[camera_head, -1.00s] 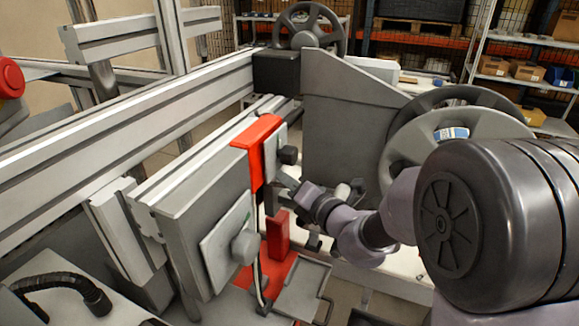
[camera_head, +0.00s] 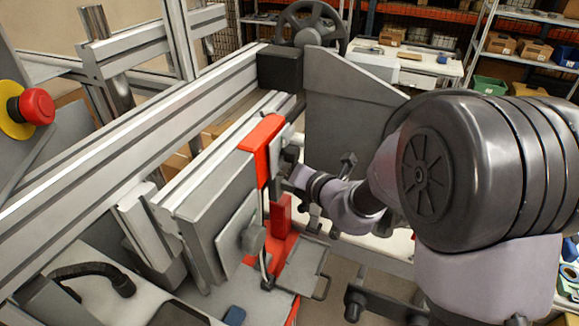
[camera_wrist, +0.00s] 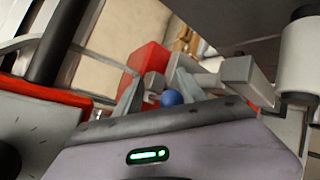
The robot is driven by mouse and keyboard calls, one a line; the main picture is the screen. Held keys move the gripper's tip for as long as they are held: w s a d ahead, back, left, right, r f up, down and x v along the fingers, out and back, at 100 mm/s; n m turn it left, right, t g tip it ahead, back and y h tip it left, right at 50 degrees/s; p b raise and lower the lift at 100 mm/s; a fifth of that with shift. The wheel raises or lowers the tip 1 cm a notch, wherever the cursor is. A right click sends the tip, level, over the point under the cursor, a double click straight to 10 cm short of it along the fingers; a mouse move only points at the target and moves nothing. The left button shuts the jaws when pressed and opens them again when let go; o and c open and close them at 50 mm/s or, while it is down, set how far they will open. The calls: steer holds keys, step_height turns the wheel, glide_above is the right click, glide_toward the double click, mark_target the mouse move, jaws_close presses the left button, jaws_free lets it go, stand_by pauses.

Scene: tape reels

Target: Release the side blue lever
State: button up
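A round blue knob (camera_wrist: 172,97), which looks like the end of the blue lever, shows in the wrist view just beyond my gripper's body. A grey metal block and a red part (camera_wrist: 150,60) lie close behind it. My gripper (camera_wrist: 157,95) has pale grey fingers that appear apart, on either side of the blue knob; I cannot tell if they touch it. In the head view my gripper (camera_head: 289,176) is beside the red bracket (camera_head: 262,148) and the dark knob on the machine's side. The blue knob is hidden in the head view.
A grey machine box (camera_head: 205,215) with a round side knob stands left of my gripper. A red upright block (camera_head: 281,216) is just below it. A large grey panel (camera_head: 345,110) stands behind. A red stop button (camera_head: 37,106) is at far left.

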steer(key=shift+r, duration=0.1)
steer(key=b+v, duration=0.3)
steer(key=v, duration=1.4)
steer(key=shift+s+d+b, duration=0.15)
steer(key=shift+d+b, duration=0.05)
steer(key=shift+b, duration=0.2)
